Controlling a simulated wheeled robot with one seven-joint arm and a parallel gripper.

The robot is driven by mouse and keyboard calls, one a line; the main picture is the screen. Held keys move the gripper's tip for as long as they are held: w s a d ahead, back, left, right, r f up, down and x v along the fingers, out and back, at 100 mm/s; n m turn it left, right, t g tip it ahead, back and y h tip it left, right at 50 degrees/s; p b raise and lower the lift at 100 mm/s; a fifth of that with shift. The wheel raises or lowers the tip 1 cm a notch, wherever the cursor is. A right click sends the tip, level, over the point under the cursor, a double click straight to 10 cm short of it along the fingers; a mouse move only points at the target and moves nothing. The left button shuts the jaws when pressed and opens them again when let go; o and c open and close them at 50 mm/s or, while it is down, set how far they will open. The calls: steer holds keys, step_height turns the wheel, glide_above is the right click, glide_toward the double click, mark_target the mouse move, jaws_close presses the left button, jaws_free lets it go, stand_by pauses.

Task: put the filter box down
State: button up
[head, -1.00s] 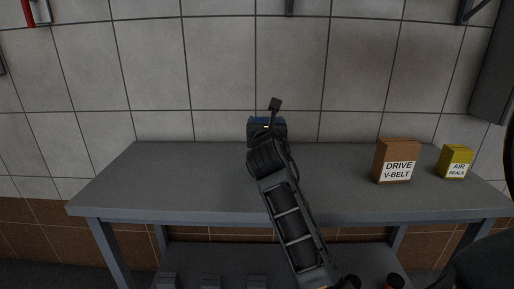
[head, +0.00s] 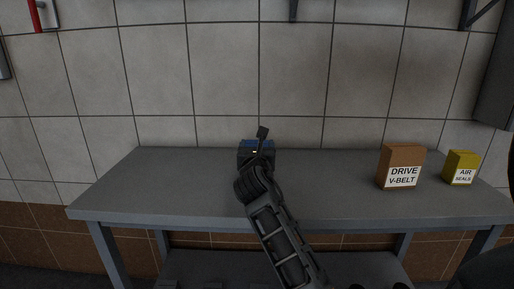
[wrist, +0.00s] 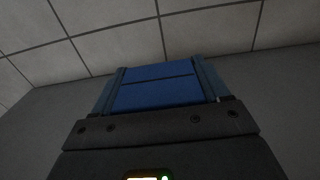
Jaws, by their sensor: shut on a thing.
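The filter box is blue; its top shows behind my gripper in the head view (head: 256,143). In the wrist view the blue box (wrist: 155,92) sits between the two jaw sides. My gripper (wrist: 160,85) is shut on it. In the head view my gripper and wrist hide most of the box, over the left-middle part of the grey workbench (head: 330,200). I cannot tell whether the underside of the box touches the bench top.
A brown drive V-belt box (head: 401,166) and a smaller yellow air seals box (head: 461,168) stand on the right of the bench. The left part of the bench top is clear. A tiled wall (head: 220,80) rises behind the bench.

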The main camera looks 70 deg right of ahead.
steer(key=o, duration=1.2)
steer(key=shift+f, duration=0.1)
steer(key=v, duration=1.2)
